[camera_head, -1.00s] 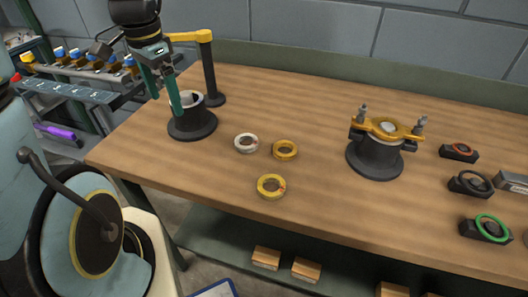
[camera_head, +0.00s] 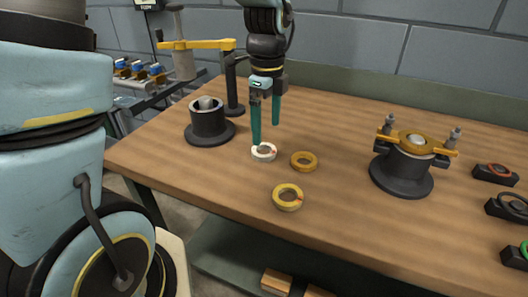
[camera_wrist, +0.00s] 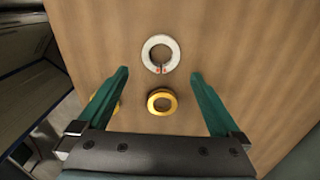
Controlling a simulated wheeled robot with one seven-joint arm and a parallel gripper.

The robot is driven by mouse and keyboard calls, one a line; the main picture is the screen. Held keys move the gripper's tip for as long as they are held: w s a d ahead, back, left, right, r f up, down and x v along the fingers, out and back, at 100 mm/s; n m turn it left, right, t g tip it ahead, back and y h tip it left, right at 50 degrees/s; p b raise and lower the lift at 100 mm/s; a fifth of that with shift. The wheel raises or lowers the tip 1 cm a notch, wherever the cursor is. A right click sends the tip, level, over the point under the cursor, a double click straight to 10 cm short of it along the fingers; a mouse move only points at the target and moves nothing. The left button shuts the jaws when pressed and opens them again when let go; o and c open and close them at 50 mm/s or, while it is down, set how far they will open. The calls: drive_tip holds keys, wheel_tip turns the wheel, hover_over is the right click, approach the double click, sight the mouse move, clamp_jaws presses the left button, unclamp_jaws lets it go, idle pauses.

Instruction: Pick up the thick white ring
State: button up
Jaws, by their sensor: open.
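My gripper (camera_head: 265,134) has two green fingers spread apart and empty. In the head view it hangs pointing down, just above and behind the white ring. The fingers also show open in the wrist view (camera_wrist: 159,75).
A yellow ring (camera_head: 303,161) lies right of the white ring, another yellow ring (camera_head: 288,197) nearer the front. A dark cylindrical housing (camera_head: 208,122) and a post with a yellow arm (camera_head: 234,95) stand left. A clamped casing (camera_head: 402,165) stands right.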

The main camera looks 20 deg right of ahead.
sight(264, 154)
drive_tip(key=shift+w+a+f+p, duration=0.15)
drive_tip(key=shift+f+p, duration=0.2)
drive_tip(key=shift+f, duration=1.2)
drive_tip(key=shift+w+a+f+p, duration=0.15)
drive_tip(key=shift+f+p, duration=0.15)
drive_tip(key=shift+f, duration=1.25)
drive_tip(key=c, duration=1.2)
